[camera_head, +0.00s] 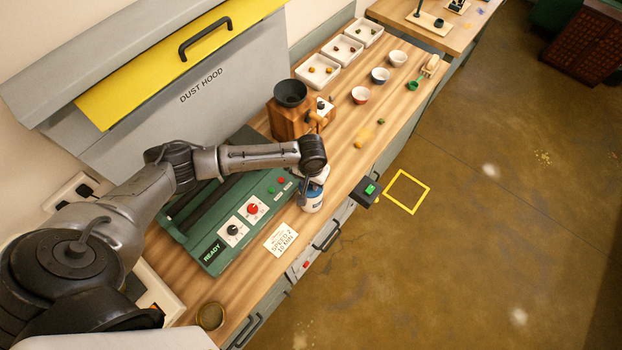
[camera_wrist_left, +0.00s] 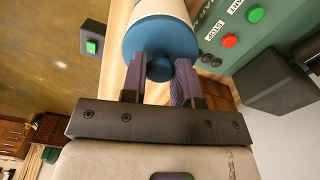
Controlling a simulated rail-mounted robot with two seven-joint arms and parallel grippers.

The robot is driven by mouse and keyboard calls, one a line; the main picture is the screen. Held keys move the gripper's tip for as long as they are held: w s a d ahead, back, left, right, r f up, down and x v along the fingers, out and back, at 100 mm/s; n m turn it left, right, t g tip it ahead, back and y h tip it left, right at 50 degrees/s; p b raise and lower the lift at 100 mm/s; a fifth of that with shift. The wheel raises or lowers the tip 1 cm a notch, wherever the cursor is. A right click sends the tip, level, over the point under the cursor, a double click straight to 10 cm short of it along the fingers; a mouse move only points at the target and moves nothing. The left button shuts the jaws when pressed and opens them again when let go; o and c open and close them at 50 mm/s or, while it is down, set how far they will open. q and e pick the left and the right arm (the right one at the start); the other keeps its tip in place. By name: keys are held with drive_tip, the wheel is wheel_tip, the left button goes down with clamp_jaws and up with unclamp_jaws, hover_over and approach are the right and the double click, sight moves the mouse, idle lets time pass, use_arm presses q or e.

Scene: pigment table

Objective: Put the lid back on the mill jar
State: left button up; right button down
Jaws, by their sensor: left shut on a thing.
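The mill jar (camera_head: 312,203), white with blue, stands upright at the front edge of the bench, right of the green mill. Its white body (camera_wrist_left: 160,8) also shows in the left wrist view. The blue lid (camera_wrist_left: 152,38) lies against the end of the white body; I see no clear gap between them, but whether it is fully seated I cannot tell. My left gripper (camera_wrist_left: 160,76) is shut on the lid's round blue knob (camera_wrist_left: 160,67), one finger on each side. In the head view my wrist hides the jar's top. My right gripper is not in view.
The green mill (camera_head: 222,215) with knobs and buttons is left of the jar. A wooden grinder (camera_head: 290,122) stands behind. A green-button box (camera_head: 367,191) juts from the bench edge. Bowls (camera_head: 361,95) and white trays (camera_head: 317,70) stand farther back. A speed card (camera_head: 281,240) lies in front.

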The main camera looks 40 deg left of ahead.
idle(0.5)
use_arm(q)
drive_tip(key=shift+p, duration=0.5)
idle(0.6)
drive_tip(key=o, duration=1.5)
drive_tip(key=shift+c, duration=0.2)
